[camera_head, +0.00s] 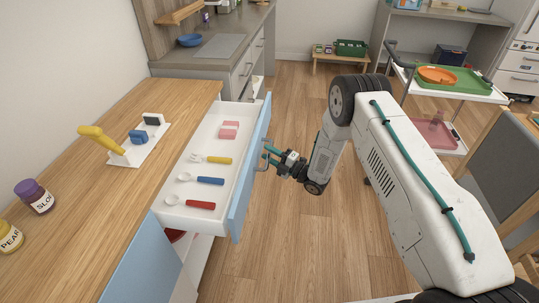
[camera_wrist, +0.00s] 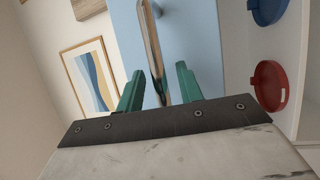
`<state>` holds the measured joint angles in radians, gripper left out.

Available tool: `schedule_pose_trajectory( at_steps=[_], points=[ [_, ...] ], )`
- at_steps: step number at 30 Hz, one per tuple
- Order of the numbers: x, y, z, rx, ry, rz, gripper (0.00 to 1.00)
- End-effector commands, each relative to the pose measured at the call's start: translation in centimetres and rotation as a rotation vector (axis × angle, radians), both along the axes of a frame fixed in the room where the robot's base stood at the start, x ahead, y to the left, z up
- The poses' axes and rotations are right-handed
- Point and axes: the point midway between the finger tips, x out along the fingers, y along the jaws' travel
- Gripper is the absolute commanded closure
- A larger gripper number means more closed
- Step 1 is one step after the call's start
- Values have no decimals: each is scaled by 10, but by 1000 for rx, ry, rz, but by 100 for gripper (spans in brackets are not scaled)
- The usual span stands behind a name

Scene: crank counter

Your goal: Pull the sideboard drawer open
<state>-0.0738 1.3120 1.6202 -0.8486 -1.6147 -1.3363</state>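The sideboard (camera_head: 130,115) has a wooden top and stands at the left in the head view. Its white drawer (camera_head: 208,138) with a light blue front (camera_head: 248,180) is pulled well out, with its inside showing. The metal bar handle (camera_head: 260,168) is on the drawer front; it also shows in the wrist view (camera_wrist: 152,45). My gripper (camera_head: 270,153) is at the handle. In the wrist view my gripper's teal fingers (camera_wrist: 159,80) stand on either side of the bar with visible gaps, so it looks open around the handle.
The drawer holds red, blue and yellow-handled cutlery (camera_head: 208,181) and pink blocks (camera_head: 229,130). A yellow lever (camera_head: 100,140) and two jars (camera_head: 35,196) are on the sideboard. A trolley (camera_head: 440,85) stands at the right.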

Motion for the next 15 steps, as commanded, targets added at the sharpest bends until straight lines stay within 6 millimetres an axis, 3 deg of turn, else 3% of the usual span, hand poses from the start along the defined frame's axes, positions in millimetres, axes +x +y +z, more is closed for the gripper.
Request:
schedule_pose_trajectory(
  at_steps=[8, 15],
  points=[
    [-2, -1, -1, 0, 1, 2, 64],
    [-20, -30, -7, 0, 3, -3, 64]
  ],
)
